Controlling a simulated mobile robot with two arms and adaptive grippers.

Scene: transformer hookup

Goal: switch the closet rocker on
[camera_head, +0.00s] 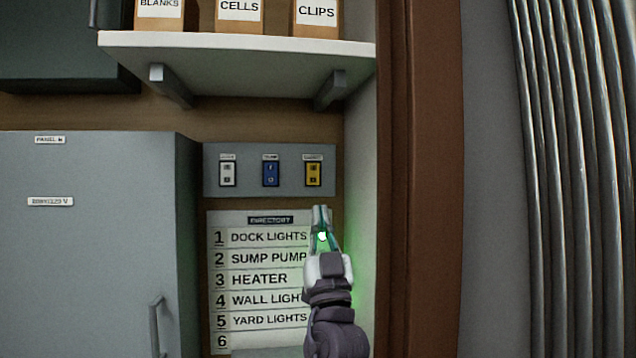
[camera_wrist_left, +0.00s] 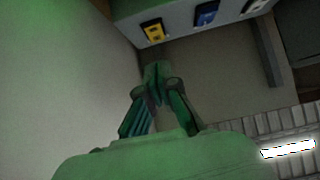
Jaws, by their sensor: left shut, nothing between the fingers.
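A grey switch plate (camera_head: 248,184) on the closet's back wall carries three rockers: a white one (camera_head: 227,174), a blue one (camera_head: 271,174) and a yellow one (camera_head: 313,173). The small labels above them are too blurred to read surely, and I cannot tell each rocker's on or off position. My left gripper (camera_head: 321,210) is shut and empty, pointing up just below the yellow rocker, apart from it. In the left wrist view my left gripper (camera_wrist_left: 157,72) also shows shut, with the yellow rocker (camera_wrist_left: 153,31) just beyond its tips. My right gripper is not in view.
A directory board (camera_head: 260,280) hangs below the plate, partly hidden by my left arm. A shelf (camera_head: 240,52) with boxes is above. A grey cabinet (camera_head: 90,240) stands left. The closet's side wall (camera_head: 362,170) is close on the right.

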